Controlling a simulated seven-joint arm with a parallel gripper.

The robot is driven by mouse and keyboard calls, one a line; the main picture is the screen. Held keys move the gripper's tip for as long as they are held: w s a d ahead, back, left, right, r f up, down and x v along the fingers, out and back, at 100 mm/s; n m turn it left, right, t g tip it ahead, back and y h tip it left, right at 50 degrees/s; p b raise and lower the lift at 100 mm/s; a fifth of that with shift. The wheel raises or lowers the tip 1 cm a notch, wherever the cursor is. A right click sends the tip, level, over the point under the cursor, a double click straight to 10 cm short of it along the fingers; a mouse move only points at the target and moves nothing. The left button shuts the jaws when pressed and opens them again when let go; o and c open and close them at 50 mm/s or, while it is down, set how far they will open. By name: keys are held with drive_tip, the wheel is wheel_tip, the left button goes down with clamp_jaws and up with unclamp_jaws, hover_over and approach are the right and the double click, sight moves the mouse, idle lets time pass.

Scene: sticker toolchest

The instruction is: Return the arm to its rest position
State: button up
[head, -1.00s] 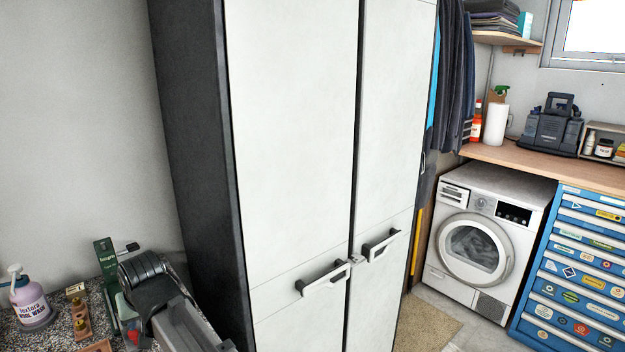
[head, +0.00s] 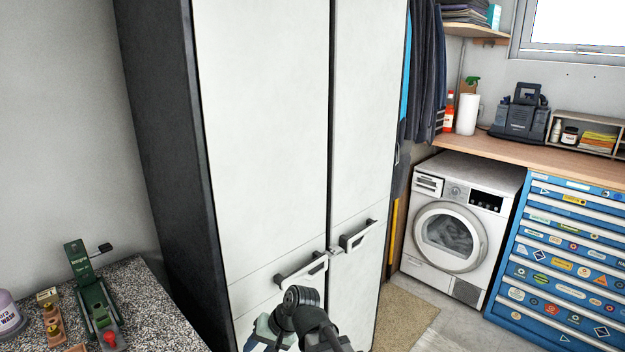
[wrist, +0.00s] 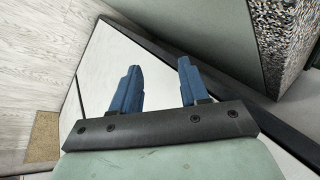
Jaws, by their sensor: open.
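My gripper (wrist: 157,88) shows in the wrist view with its two blue fingers spread apart and nothing between them. Behind the fingers lies the pale front of the tall cabinet (wrist: 155,65), seen tilted. In the head view my arm is at the bottom centre, in front of the white double-door cabinet (head: 262,130), below its dark handles. The fingertips cannot be made out in the head view.
A washing machine (head: 455,225) and a blue stickered tool chest (head: 570,265) stand at right. Floor with a beige mat (head: 410,318) lies between.

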drive_tip(key=s+d+f+m+g+h, duration=0.1)
drive_tip(key=s+d+f+h, duration=0.15)
drive_tip(key=d+f, duration=0.7)
drive_tip(key=s+d+f+m+g+h, duration=0.1)
drive_tip(key=s+d+f, duration=0.2)
drive_tip(key=d+f, duration=0.7)
drive_tip(key=s+d+f+g+h, duration=0.1)
drive_tip(key=s+d+f, duration=0.2)
drive_tip(key=s+f, duration=0.4)
drive_tip(key=s+d+f+g+h, duration=0.1)
drive_tip(key=s+d+f+g, duration=0.1)
drive_tip(key=s+d+f, duration=0.2)
drive_tip(key=s+d+f+n+g+h, duration=0.1)
drive_tip(key=s+d+f+g, duration=0.1)
drive_tip(key=s+f, duration=0.9)
drive_tip(key=s+d, duration=0.1)
drive_tip(key=s, duration=0.3)
drive_tip(key=shift+d, duration=0.35)
